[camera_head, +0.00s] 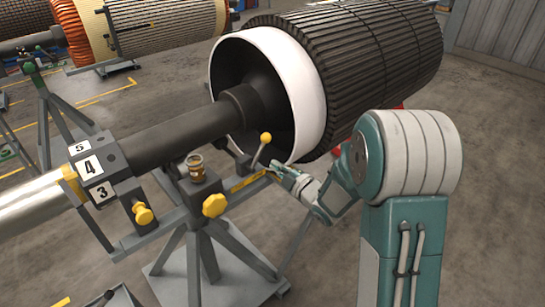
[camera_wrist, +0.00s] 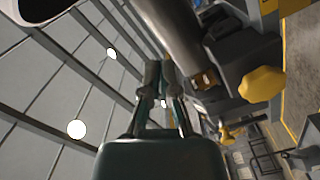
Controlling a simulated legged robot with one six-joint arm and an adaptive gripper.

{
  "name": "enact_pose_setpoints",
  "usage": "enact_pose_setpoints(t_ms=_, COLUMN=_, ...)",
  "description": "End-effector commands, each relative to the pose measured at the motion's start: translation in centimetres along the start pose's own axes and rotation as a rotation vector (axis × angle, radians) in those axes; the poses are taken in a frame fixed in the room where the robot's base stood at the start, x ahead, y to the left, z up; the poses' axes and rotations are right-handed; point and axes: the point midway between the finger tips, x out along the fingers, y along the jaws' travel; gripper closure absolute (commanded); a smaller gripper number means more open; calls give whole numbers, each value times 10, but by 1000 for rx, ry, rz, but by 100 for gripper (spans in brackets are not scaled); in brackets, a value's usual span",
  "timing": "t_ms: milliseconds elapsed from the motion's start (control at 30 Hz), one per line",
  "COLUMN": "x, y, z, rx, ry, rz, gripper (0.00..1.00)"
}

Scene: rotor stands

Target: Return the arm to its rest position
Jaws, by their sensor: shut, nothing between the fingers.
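My gripper (camera_head: 282,172) is at the end of my teal and white arm in the head view. It is in front of the white-ringed end of the large dark rotor (camera_head: 385,65), just below a lever with a yellow ball (camera_head: 266,138). I cannot tell whether it touches the lever or the stand. In the wrist view the two fingers of my gripper (camera_wrist: 160,70) come together at the tips, with nothing seen between them. The arm is bent, with its large rounded joint at the right of the head view.
A grey stand (camera_head: 200,235) carries the rotor shaft (camera_head: 175,140), with yellow knobs (camera_head: 214,205) and a small brass-coloured cup (camera_head: 195,165) on it. A number block (camera_head: 90,168) is at left. An orange and tan rotor (camera_head: 150,25) lies behind. Floor at right is clear.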

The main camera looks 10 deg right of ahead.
Motion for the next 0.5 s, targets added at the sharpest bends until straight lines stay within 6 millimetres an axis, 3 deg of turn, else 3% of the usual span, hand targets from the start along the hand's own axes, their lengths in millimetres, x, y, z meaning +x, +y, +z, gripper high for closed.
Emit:
enact_pose_setpoints(t_ms=233, x=-2, y=10, z=-2, rx=10, ry=-45, rz=-6, gripper=100)
enact_pose_setpoints(t_ms=367, x=-12, y=34, z=-5, rx=60, ry=-182, rz=-23, gripper=100)
enact_pose_setpoints(t_ms=500, x=-35, y=60, z=-9, rx=159, ry=-363, rz=-30, gripper=100)
